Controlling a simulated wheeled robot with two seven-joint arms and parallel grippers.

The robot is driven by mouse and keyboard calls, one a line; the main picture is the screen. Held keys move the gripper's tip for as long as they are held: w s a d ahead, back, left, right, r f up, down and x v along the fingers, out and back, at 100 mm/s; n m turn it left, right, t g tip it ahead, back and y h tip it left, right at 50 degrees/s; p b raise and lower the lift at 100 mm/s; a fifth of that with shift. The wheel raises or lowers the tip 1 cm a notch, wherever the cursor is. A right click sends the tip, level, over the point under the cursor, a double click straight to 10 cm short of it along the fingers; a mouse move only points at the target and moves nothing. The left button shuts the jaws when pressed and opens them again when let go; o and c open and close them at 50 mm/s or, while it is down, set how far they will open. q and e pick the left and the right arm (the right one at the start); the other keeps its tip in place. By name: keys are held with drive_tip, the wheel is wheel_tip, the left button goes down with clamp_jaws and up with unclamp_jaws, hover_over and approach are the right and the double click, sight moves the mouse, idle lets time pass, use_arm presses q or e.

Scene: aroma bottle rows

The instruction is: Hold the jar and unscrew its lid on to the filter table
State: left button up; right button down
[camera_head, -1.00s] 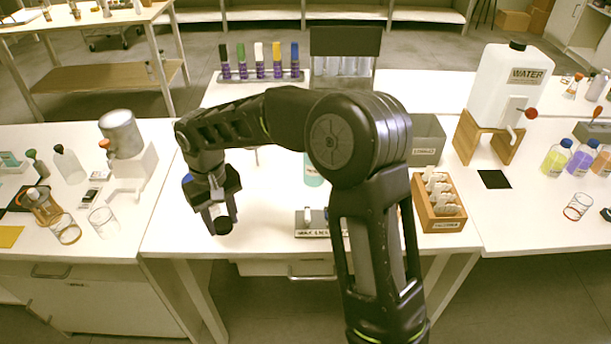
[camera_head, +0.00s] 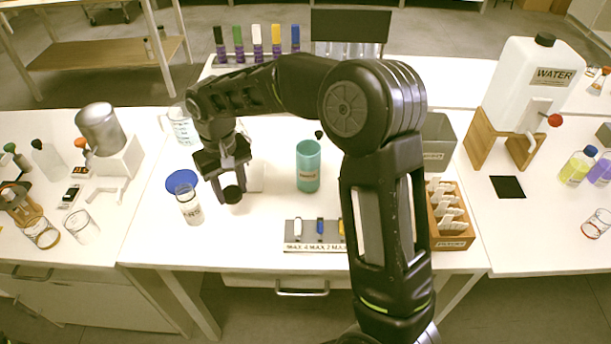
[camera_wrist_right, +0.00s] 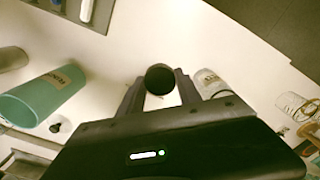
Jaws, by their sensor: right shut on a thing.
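My right gripper (camera_head: 229,188) points down over the left part of the middle table and is shut on a small round black lid (camera_head: 231,195). The lid also shows as a dark disc between the fingers in the right wrist view (camera_wrist_right: 160,79). I cannot tell whether anything is attached to it. A clear glass jar (camera_head: 189,208) with a white label stands just left of the gripper, apart from it. It shows right of the fingers in the right wrist view (camera_wrist_right: 210,84). A blue disc (camera_head: 182,180) is right behind the jar. My left gripper is not in view.
A teal cup (camera_head: 308,168) stands right of the gripper. A glass beaker (camera_head: 180,128) is behind the jar. A small rack (camera_head: 312,246) is at the front edge, and a wooden box (camera_head: 455,240) at the right. My right arm crosses the middle of the table.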

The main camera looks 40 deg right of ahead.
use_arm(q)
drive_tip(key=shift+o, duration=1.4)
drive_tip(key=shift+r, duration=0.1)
use_arm(e)
drive_tip(key=shift+d+r+n, duration=0.25)
drive_tip(key=shift+d+n, duration=0.2)
drive_tip(key=shift+n, duration=0.05)
use_arm(q)
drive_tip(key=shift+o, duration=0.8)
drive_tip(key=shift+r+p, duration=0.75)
drive_tip(key=shift+p, duration=0.1)
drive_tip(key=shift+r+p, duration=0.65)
use_arm(e)
drive_tip(key=s+d+r+n, duration=0.3)
drive_tip(key=d+r+n, duration=0.2)
drive_tip(key=n, duration=0.5)
drive_tip(key=s+d+r+n, duration=0.3)
drive_tip(key=d+r+n, duration=0.1)
drive_tip(key=d+n, duration=0.5)
drive_tip(key=shift+s+d+r+n, duration=0.3)
drive_tip(key=shift+d+r+n, duration=0.05)
drive_tip(key=shift+n, duration=0.65)
